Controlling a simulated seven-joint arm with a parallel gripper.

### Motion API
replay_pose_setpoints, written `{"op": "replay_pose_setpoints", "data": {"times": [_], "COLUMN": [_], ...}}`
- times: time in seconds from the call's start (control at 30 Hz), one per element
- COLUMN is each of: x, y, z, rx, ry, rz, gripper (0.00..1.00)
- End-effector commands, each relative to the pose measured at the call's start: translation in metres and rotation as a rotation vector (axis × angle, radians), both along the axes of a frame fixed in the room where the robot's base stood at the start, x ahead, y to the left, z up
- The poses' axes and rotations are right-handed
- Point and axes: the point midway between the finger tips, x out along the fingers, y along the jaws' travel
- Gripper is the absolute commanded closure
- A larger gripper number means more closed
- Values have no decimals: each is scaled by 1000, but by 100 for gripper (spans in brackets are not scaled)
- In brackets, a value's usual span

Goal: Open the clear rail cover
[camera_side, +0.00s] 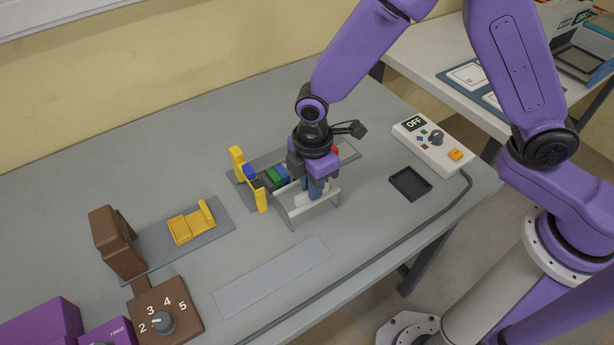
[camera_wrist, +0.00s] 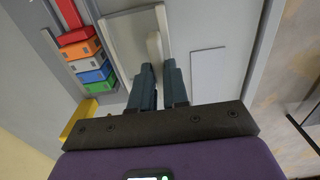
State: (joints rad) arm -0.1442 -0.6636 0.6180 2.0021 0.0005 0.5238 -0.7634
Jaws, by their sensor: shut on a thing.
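The clear rail cover (camera_side: 296,206) is a pale see-through panel with a light frame, at the front of the rail in the side view. In the wrist view the cover (camera_wrist: 125,38) lies to the right of the row of blocks, which shows bare. My gripper (camera_side: 315,192) is shut on the cover's whitish handle bar (camera_wrist: 154,48), which shows between the two dark fingers (camera_wrist: 160,72) in the wrist view. The rail (camera_side: 232,176) holds a row of coloured blocks (camera_wrist: 88,62): red, orange, blue and green among them. My gripper hides part of the row in the side view.
Yellow uprights (camera_side: 238,160) stand at the rail's left end. A yellow cradle on a grey plate (camera_side: 160,243), a brown dial box (camera_side: 165,312) and a flat grey plate (camera_side: 272,277) lie nearer. A white control box reading OFF (camera_side: 432,145) and a black tray (camera_side: 410,184) are right.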

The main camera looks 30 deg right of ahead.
Motion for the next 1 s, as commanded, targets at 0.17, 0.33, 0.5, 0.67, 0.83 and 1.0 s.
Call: {"op": "replay_pose_setpoints", "data": {"times": [0.17,0.33,0.5,0.67,0.83,1.0], "x": [2,2,2,2,2,2], "y": [1,0,0,1,1,1], "z": [0,0,0,6,30,66], "rx": [3,3,2,4,6,7], "ry": [-4,-3,-2,-4,-7,-8], "rz": [1,0,0,0,0,0], "gripper": [100,60,60,60,60,60]}}
